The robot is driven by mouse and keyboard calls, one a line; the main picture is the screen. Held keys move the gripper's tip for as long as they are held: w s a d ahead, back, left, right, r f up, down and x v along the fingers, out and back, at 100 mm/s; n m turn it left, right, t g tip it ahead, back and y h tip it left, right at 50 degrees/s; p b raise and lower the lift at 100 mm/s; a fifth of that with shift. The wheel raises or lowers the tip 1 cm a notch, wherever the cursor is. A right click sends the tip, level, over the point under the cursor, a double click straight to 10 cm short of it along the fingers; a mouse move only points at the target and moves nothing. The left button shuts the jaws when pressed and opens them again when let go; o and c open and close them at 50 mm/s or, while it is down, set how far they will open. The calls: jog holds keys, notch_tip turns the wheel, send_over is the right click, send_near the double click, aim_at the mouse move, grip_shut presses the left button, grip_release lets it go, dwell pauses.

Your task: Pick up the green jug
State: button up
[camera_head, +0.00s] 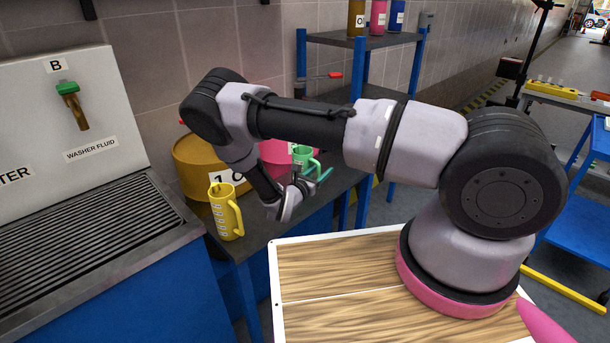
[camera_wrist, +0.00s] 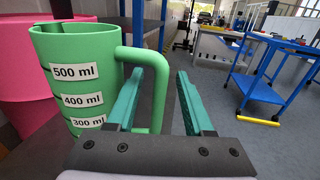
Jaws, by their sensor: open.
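The green jug (camera_wrist: 75,82) stands upright at the left of the wrist view, with white labels such as 500 ml and 400 ml. Its handle (camera_wrist: 161,90) faces right. My gripper (camera_wrist: 162,72) is open with two teal fingers. The handle appears between the fingers, with the left finger on the jug-body side; contact cannot be told. In the head view the green jug (camera_head: 301,154) is on the dark bench, partly behind my arm, and my gripper (camera_head: 322,174) is beside it on its right.
A yellow jug (camera_head: 225,212) stands at the bench's near-left edge. A yellow drum (camera_head: 196,160) and a pink drum (camera_head: 273,152) are behind. A blue shelf (camera_head: 360,41) rises behind the bench. A washer fluid tap (camera_head: 72,105) is at left. Floor space is open at right.

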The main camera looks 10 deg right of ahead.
jog(key=shift+x, duration=0.8)
grip_shut()
dwell(0.8)
